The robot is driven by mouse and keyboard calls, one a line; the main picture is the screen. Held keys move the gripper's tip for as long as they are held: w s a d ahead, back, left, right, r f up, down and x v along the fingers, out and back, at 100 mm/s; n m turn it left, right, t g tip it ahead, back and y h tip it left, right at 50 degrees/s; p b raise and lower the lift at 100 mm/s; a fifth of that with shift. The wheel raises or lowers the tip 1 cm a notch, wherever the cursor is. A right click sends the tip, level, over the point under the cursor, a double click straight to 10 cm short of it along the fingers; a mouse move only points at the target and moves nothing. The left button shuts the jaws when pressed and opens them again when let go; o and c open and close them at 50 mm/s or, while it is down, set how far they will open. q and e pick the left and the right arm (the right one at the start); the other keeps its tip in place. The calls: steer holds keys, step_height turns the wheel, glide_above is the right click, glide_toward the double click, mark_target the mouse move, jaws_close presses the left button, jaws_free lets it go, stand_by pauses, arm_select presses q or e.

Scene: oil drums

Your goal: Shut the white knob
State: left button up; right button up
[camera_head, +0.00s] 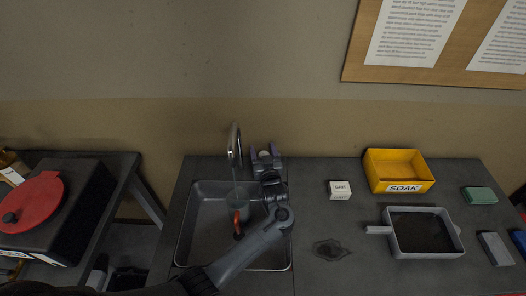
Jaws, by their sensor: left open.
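My left gripper (264,151) is at the back edge of the sink, to the right of the curved metal faucet (235,142). A small pale shape, likely the white knob (264,154), shows between the fingers. The gripper and wrist hide most of it, so I cannot tell its turn or whether the fingers touch it. A thin stream seems to fall from the faucet into the grey sink (190,225). My right gripper is out of view.
An orange-handled item (237,224) lies in the sink beneath the faucet. A white GRIT block (339,190), a yellow SOAK bin (400,170) and a grey handled tray (390,245) stand to the right.

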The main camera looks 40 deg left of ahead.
arm_select(q)
steer(key=c, duration=1)
steer(key=shift+o, duration=0.2)
steer(key=m+t+h+p, duration=0.2)
steer(key=p, duration=0.1)
steer(key=shift+r, duration=0.2)
steer(key=m+t+h+p, duration=0.2)
steer(key=h, duration=0.1)
steer(key=shift+w+d+f, duration=0.1)
steer(key=shift+w+d, duration=0.1)
steer(key=shift+d+m+t+h+p, duration=0.15)
steer(key=shift+m+t+h+p, duration=0.35)
steer(key=shift+m+h, duration=0.55)
steer(key=shift+w+f+h, duration=0.1)
steer(key=shift+h, duration=0.15)
steer(key=o, duration=1)
steer(key=shift+c, duration=0.2)
